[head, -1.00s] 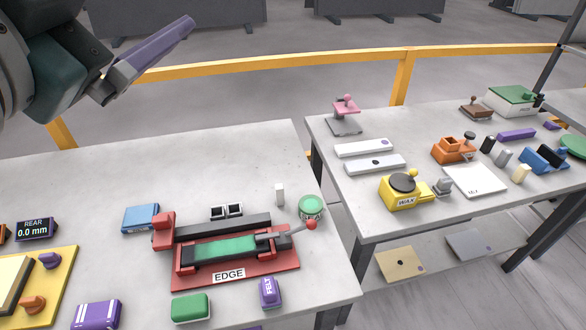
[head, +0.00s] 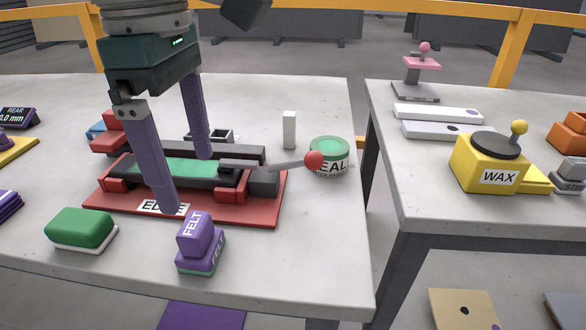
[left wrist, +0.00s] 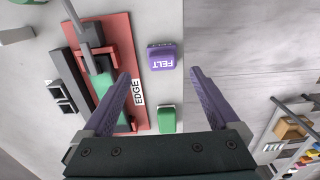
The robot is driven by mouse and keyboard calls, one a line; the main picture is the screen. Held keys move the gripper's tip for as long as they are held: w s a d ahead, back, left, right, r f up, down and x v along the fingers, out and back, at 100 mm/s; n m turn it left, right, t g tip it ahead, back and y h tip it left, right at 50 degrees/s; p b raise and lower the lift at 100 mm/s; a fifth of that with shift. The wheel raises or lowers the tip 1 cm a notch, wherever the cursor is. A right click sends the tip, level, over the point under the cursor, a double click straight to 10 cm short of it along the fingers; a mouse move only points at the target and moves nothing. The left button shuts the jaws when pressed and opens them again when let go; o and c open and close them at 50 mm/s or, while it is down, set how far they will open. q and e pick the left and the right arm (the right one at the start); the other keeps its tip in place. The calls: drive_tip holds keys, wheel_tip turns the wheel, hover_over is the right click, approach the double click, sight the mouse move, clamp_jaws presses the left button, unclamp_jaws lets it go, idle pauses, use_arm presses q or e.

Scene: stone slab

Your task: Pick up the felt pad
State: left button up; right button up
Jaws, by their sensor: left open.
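The felt pad (head: 201,243) is a small purple block with a FELT label and a green lower edge. It stands on the near part of the left table, in front of the red EDGE fixture. My left gripper (head: 188,182) is open and empty, pointing down above the fixture, its two purple fingers apart. In the left wrist view the felt pad (left wrist: 162,57) lies ahead of the fingertips, roughly between their lines, and not touching them. My right gripper does not show.
The red EDGE fixture (head: 240,215) with a red-knobbed lever (head: 313,160) sits behind the pad. A green block (head: 81,228) is left of it. A green SEAL tin (head: 330,155) and white block (head: 289,130) stand at the right. Table space right of the pad is clear.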

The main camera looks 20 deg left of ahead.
sight(193, 224)
use_arm(q)
drive_tip(key=f, duration=0.6)
drive_tip(key=a+f, duration=0.1)
drive_tip(key=f, duration=0.2)
drive_tip(key=shift+s+f+p, duration=0.3)
drive_tip(key=shift+c, duration=0.2)
clamp_jaws()
